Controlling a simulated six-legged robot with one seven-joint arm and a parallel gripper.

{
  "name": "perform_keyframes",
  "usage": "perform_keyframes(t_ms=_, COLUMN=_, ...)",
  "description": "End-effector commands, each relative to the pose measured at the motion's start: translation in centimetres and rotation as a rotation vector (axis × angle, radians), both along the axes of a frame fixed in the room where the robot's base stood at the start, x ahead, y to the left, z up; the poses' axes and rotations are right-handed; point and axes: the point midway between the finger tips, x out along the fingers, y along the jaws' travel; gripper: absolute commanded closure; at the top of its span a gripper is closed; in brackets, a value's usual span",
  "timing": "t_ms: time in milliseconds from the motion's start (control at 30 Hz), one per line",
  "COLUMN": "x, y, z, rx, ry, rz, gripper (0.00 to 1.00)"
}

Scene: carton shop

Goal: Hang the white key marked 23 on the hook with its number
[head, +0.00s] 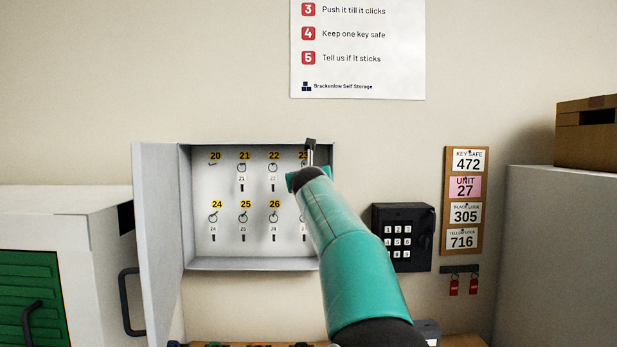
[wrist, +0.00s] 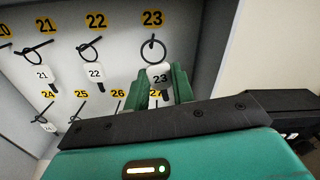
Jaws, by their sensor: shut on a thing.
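The white key tag marked 23 (wrist: 160,79) is between the fingers of my gripper (wrist: 160,90) in the wrist view. My gripper is shut on it. The tag's ring (wrist: 153,50) stands up above it, just below the yellow 23 label (wrist: 152,18). I cannot tell whether the ring is around the hook there or only in front of it. In the head view my gripper (head: 310,152) is at the upper right of the open key cabinet (head: 260,263), in front of the 23 label (head: 302,155). The arm hides the key there.
Keys 21 (head: 241,178) and 22 (head: 273,178) hang to the left. Hook 20 (head: 213,164) is empty. A lower row of keys hangs below. The cabinet door (head: 160,240) stands open at left, and a black keypad box (head: 403,237) is at right.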

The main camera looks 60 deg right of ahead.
Motion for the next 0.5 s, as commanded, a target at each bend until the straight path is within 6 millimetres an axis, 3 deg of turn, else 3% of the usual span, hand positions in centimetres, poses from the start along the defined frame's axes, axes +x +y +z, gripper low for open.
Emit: perform_keyframes(t_ms=500, x=1.3, y=-2.5, z=-0.4, rx=0.001, ry=-0.001, rz=0.002, gripper=0.88)
